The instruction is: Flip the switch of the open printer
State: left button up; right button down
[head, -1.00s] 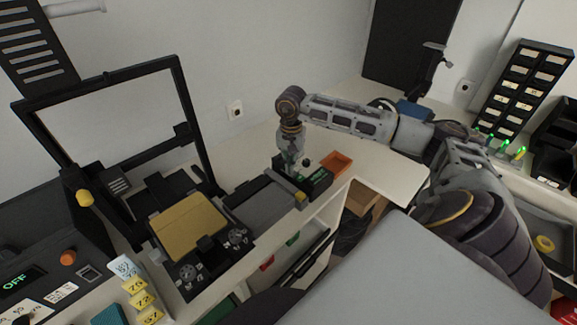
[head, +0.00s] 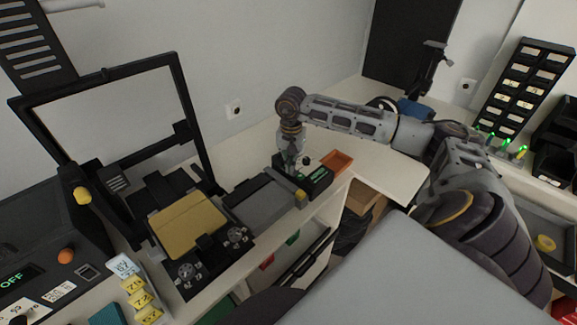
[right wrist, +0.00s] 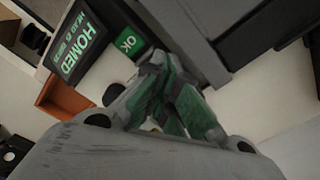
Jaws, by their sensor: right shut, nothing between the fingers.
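The open printer with a black frame (head: 190,110) and a gold bed (head: 188,226) stands at the left in the head view. A black box with a green-lit screen (head: 318,177) stands at the right end of the grey plate. My right gripper (head: 297,172) points down at the box. In the right wrist view the green-padded fingers (right wrist: 165,118) are shut and empty, close to the OK panel; contact is unclear. I cannot make out a printer switch for certain. My left gripper is out of view.
A grey plate (head: 262,204) lies between printer and box. An orange tray (head: 337,161) stands behind the box. At the far left is a dark unit with a green OFF display (head: 18,283) and an orange knob (head: 66,256). White table is free right of the tray.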

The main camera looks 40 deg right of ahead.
jog(key=shift+f, duration=0.2)
jog(key=shift+r, duration=0.1)
jog(key=shift+r+p, duration=1.6)
jog(key=shift+r, duration=1.9)
jog(key=shift+f, duration=0.1)
